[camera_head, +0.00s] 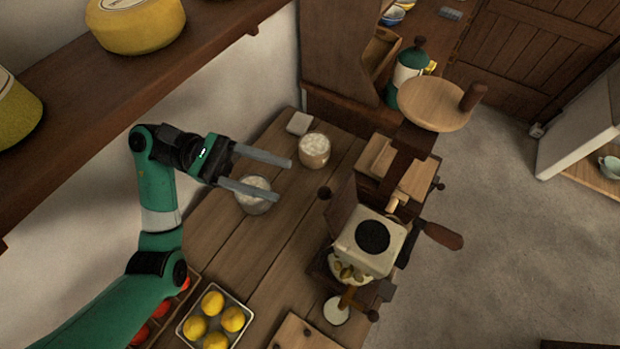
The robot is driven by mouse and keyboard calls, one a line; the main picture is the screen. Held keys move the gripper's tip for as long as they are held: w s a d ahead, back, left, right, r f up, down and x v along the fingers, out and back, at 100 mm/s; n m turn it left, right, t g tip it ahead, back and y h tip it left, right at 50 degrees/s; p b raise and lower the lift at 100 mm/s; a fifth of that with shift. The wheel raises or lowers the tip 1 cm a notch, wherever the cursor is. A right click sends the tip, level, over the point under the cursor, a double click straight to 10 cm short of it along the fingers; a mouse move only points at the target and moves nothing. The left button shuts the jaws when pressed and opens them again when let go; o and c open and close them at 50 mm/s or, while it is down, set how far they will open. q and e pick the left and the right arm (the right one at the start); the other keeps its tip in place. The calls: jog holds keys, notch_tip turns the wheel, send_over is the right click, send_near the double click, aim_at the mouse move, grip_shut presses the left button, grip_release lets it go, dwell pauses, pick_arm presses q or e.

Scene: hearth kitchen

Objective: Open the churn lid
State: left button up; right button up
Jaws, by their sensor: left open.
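A wooden box with a plank top (408,172), which looks like the churn, stands at the right side of the table; I cannot tell for sure. Its top looks closed, and a round wooden disc with a peg (436,104) overlaps its far side in the picture. In front of it is a pale square block with a dark round opening (360,240) and a wooden-handled crank (440,235). My left gripper (284,180) is open and empty, fingers pointing right, above the table and well left of the box. My right gripper does not show.
Two pots with white contents stand near my left gripper: one (314,150) beyond it, one (254,203) partly under its fingers. A tray of yellow fruit (237,341) is at the front. A shelf with cheeses (140,30) overhangs the upper left.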

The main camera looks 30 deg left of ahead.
aim_at(332, 203)
pick_arm(q)
jog(key=x, duration=0.7)
jog(key=shift+d, duration=0.1)
grip_shut()
dwell(1.1)
